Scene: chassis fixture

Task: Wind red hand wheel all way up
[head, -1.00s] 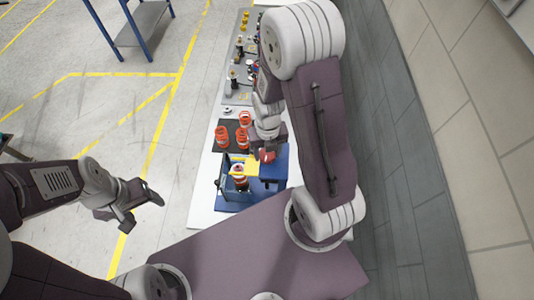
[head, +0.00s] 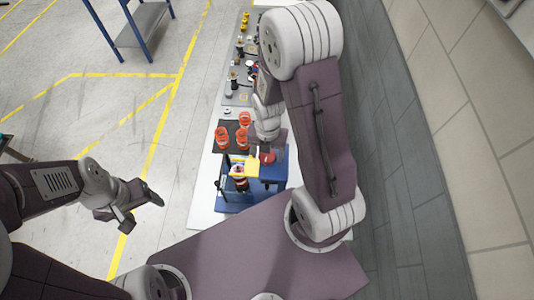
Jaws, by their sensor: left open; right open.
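The red hand wheel (head: 267,157) sits on top of the blue fixture (head: 272,174), on its right part. My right gripper (head: 267,151) is open right at the wheel, coming down from above; the arm and gripper partly hide the wheel, and I cannot tell whether the fingers touch it. A yellow plate (head: 244,167) is on the fixture left of the wheel, with an orange and black part under it. My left gripper (head: 138,208) is open and empty over the floor, well left of the table.
Several orange parts (head: 222,137) stand on a dark mat behind the fixture. More small parts lie on grey mats further back on the white table (head: 205,190). A blue-framed shelf (head: 140,25) stands far left. A wall runs along the right.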

